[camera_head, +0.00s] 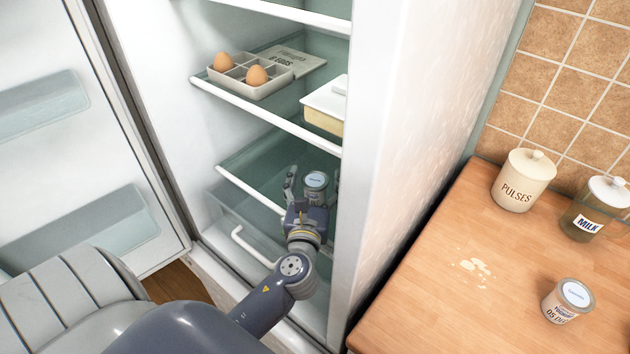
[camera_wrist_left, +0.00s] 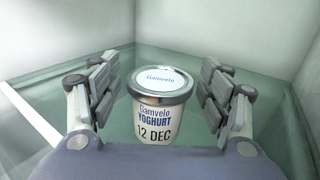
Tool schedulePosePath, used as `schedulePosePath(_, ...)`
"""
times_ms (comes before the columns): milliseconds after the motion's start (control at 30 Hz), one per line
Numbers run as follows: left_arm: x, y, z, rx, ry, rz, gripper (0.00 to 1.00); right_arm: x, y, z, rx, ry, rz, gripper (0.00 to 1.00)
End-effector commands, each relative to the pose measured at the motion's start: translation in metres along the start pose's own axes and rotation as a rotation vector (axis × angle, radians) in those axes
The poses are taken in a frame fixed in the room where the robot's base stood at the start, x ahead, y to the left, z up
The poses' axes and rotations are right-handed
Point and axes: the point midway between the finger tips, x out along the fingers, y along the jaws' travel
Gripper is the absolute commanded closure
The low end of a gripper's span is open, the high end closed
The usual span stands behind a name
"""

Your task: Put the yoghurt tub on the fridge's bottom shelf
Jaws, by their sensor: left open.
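The yoghurt tub (camera_head: 316,181), white with a silver-rimmed lid, stands upright on the glass bottom shelf (camera_head: 262,170) inside the open fridge. In the left wrist view the yoghurt tub (camera_wrist_left: 160,112) shows its label "Gamvelo YOGHURT 12 DEC". My left gripper (camera_head: 311,186) reaches into the fridge at that shelf. In the left wrist view its fingers (camera_wrist_left: 160,88) are open, one on each side of the tub, with a visible gap on both sides. My right gripper is in neither view.
A second, similar tub (camera_head: 567,301) stands on the wooden counter (camera_head: 450,290), beside a pulses jar (camera_head: 524,182) and a milk jar (camera_head: 592,212). The shelf above holds an egg box (camera_head: 262,86) and a lidded butter dish (camera_head: 325,112). The fridge door (camera_head: 60,130) is open at left.

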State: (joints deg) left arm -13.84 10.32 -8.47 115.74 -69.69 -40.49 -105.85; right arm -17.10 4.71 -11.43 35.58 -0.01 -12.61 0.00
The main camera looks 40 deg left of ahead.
Motion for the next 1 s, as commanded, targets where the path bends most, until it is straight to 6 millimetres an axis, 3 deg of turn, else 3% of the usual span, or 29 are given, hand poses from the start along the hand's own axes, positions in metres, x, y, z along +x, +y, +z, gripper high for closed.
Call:
schedulePosePath(167,-0.015,0.000,0.000,0.000,0.003,-0.001,0.29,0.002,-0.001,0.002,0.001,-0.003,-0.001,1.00)
schedulePosePath(600,-0.103,0.000,0.000,-0.001,0.002,0.000,0.29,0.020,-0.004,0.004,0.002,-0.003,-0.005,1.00)
schedulePosePath(800,-0.118,0.000,0.002,0.000,-0.001,0.000,0.29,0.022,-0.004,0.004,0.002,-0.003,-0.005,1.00)
schedulePosePath(1000,-0.120,0.000,0.003,-0.001,-0.001,0.000,0.29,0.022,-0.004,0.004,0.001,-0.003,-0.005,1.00)
